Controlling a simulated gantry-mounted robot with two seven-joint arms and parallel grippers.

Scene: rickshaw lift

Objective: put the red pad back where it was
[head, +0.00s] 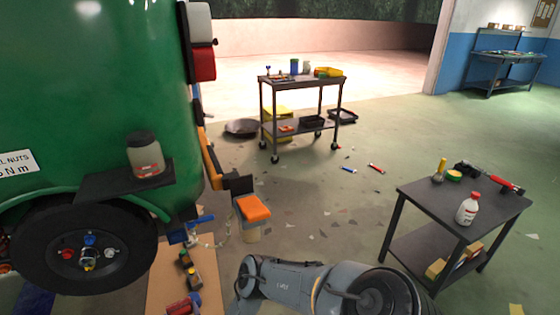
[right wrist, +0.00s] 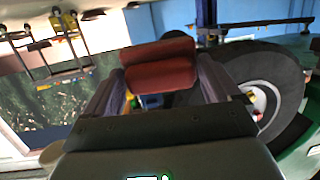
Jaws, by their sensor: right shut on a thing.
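The red pad (right wrist: 160,74) shows in the right wrist view as a dark red padded block with a crease across it. My right gripper (right wrist: 159,68) is shut on it, with one finger on each side. The head view shows my right arm bent at the bottom centre; its gripper is out of that frame. The place where the pad was cannot be told from these frames. My left gripper is in neither view.
A green vehicle with a black wheel (head: 40,255) fills the left. A cardboard sheet (head: 160,270) bears several small items, one red. An orange-topped stand (head: 252,208) is beside it. A dark side table (head: 420,210) stands right, a cart (head: 300,82) behind. Floor between is mostly clear.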

